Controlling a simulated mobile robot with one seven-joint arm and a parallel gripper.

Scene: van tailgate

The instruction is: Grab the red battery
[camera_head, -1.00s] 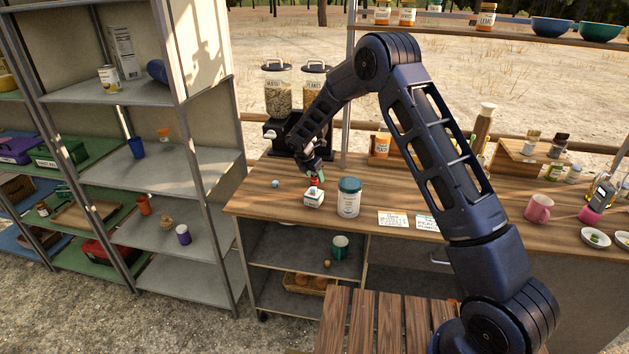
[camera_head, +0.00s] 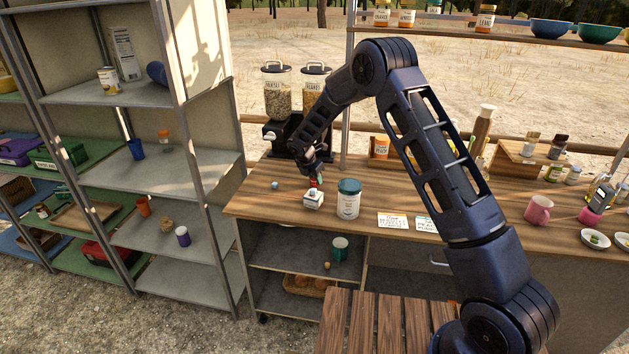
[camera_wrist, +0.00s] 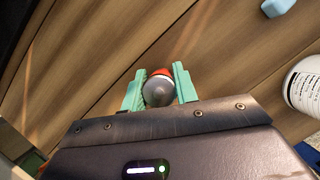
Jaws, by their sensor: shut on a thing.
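The red battery (camera_wrist: 157,88) shows in the wrist view between the two teal fingers, its grey round end facing the camera and a red rim behind it. My gripper (camera_wrist: 158,86) is shut on it. The battery (camera_head: 315,184) is a small red patch below the fingers there. Whether its lower end touches the counter is hard to tell.
A small blue object (camera_head: 275,185) lies to the left. Cereal dispensers (camera_head: 295,100) stand behind.

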